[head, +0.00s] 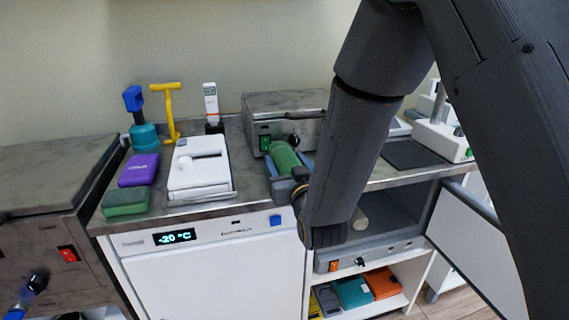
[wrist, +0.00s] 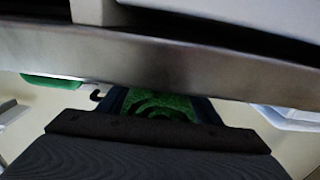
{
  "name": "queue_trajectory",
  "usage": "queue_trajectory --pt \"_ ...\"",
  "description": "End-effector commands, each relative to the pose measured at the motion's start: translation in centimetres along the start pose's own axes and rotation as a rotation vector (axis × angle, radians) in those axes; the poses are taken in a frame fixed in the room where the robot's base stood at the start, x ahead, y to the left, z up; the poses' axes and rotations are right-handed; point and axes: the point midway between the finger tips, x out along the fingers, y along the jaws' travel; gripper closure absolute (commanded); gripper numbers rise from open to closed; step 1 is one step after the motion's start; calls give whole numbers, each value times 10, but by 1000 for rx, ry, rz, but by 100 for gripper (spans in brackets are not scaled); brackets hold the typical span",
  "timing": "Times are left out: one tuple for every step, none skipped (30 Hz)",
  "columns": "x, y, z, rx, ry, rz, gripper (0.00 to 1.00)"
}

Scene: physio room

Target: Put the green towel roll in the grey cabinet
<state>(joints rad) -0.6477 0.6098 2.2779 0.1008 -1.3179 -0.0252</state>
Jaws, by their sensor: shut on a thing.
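The green towel roll (head: 284,156) is held in my gripper (head: 287,171), above the counter in front of a closed grey metal box. In the wrist view the roll's spiral end (wrist: 163,105) shows between the two blue fingers of my gripper (wrist: 165,110). The grey cabinet (head: 405,212) appears to be the open compartment under the counter, to the right of and below my gripper. Its door (head: 465,225) stands swung out to the right. A pale roll (head: 359,218) lies inside. My arm hides the left part of the opening.
The grey metal box (head: 262,106) stands at the back of the counter. Left of it are a white device (head: 197,180), a purple block (head: 139,169) and a green block (head: 125,203). A shelf below holds coloured folders (head: 352,291). A metal edge (wrist: 160,60) crosses the wrist view closely.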

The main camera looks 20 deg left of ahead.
Motion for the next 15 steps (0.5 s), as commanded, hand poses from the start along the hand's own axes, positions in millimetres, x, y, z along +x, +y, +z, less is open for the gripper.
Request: queue_trajectory --pt "0 0 -2 0 1 0 70" --pt "-1 0 -3 0 1 0 70" --pt "-2 0 -4 0 1 0 70" --pt "-3 0 -6 0 1 0 70" --pt "-3 0 -8 0 2 0 70" --pt "-3 0 -13 0 4 0 70" --pt "-3 0 -16 0 5 0 70" --pt "-3 0 -20 0 5 0 70" --pt "-3 0 -26 0 5 0 70" --pt "-3 0 -30 0 5 0 70" --pt "-3 0 -35 0 5 1 70" --pt "-3 0 -41 0 5 1 70" --pt "-3 0 -45 0 5 1 70" --pt "-3 0 -50 0 6 1 70" --pt "-4 0 -56 0 5 1 70"
